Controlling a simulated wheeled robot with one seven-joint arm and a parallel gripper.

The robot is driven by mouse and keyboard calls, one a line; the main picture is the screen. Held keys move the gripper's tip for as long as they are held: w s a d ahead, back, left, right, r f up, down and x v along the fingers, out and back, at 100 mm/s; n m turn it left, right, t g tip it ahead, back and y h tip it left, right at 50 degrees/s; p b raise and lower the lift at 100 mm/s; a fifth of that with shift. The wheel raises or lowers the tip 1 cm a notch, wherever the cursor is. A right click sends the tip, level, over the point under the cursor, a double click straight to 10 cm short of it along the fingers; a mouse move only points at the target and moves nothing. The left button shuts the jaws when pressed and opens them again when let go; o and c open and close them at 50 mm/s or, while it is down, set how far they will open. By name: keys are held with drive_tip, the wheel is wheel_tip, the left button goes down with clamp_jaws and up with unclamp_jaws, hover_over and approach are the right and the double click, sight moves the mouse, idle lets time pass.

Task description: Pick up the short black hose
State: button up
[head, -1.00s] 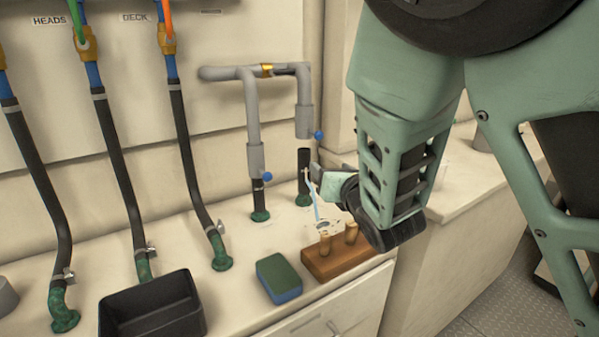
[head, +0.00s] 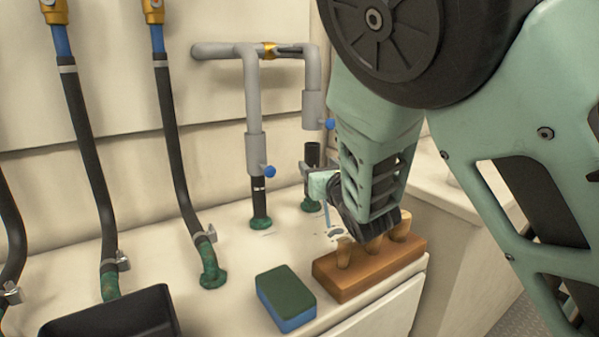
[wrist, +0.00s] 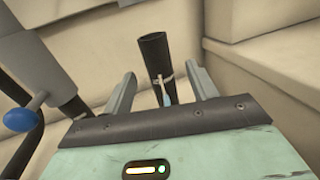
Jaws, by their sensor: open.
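The short black hose (head: 312,153) stands upright in the head view, its open top just below the right grey pipe end. A green fitting (head: 311,204) is at its foot, and its middle is partly hidden by my gripper (head: 312,182). In the wrist view the hose (wrist: 153,52) rises between and beyond the two fingers of my gripper (wrist: 160,72), with a thin metal clamp around it. The fingers are open, one to each side of the hose in that view. I cannot tell whether they touch it.
A grey pipe (head: 222,50) with blue-knobbed valves hangs just above the hose. A wooden block (head: 340,281) with wooden pegs stands below my arm. A green-and-blue sponge (head: 286,297) and a black bin (head: 110,320) are nearer. Long black hoses stand at left.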

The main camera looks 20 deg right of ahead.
sight(310, 155)
drive_tip(key=shift+w+a+r+b, duration=0.15)
drive_tip(key=shift+w+b, duration=0.25)
drive_tip(key=shift+w, duration=1.25)
drive_tip(key=shift+w+a+r+b, duration=0.1)
drive_tip(key=shift+w+b, duration=0.25)
drive_tip(key=shift+w, duration=1.25)
clamp_jaws()
